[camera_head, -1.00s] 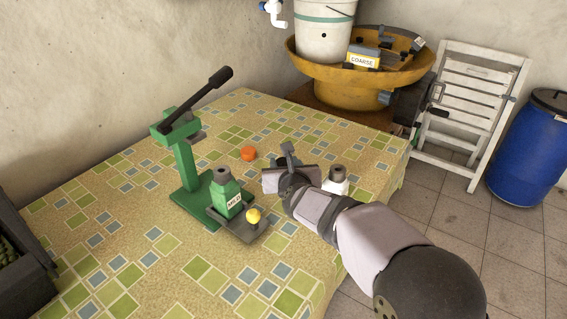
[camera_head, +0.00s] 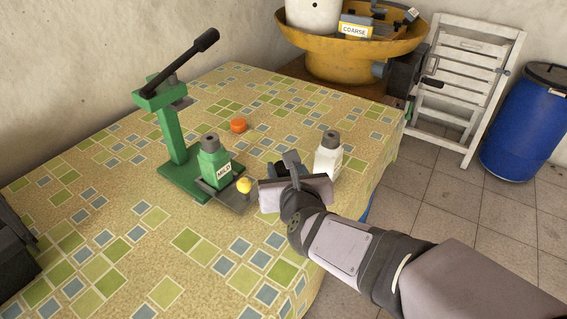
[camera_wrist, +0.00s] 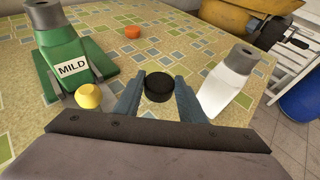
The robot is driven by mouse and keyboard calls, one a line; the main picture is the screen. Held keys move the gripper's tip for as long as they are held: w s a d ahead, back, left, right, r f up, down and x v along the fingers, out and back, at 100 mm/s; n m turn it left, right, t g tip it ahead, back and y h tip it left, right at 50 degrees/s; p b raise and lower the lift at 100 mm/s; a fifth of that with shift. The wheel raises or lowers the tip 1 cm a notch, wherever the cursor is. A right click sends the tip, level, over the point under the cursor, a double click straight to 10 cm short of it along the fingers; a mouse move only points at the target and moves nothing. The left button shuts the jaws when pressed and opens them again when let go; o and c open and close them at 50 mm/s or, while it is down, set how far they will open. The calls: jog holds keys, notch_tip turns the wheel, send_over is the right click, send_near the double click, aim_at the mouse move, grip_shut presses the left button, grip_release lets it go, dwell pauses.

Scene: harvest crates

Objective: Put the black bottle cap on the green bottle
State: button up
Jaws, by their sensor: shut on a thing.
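The green bottle (camera_head: 215,163), labelled MILD, stands upright on the base of the green lever press at the left. Its grey neck is open on top. It also shows at the upper left of the wrist view (camera_wrist: 68,50). My gripper (camera_head: 279,170) is to the right of the green bottle and in front of the white bottle. In the wrist view my gripper (camera_wrist: 158,76) has its two blue fingers on either side of the black bottle cap (camera_wrist: 159,88), and is shut on it. In the head view the cap is mostly hidden by my gripper.
The green press (camera_head: 173,140) has a raised black lever. A yellow cap (camera_head: 244,185) sits beside the green bottle, an orange cap (camera_head: 238,125) lies further back. A white bottle (camera_head: 328,157) stands close right of my gripper. The front of the tiled table (camera_head: 150,265) is clear.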

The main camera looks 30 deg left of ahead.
jog(key=s+a+r+p, duration=0.3)
jog(key=a+r+p, duration=0.2)
jog(key=r+p, duration=0.55)
notch_tip(320, 180, up, 10)
jog(key=p, duration=1)
send_over(210, 143)
jog(key=shift+n+g, duration=0.3)
jog(key=shift+g, duration=0.1)
jog(key=shift+f+b, duration=0.75)
jog(key=shift+f, duration=4.1)
jog(key=shift+f+b, duration=0.45)
jog(key=shift+b, duration=0.3)
jog(key=o, duration=1)
jog(key=shift+r, duration=0.2)
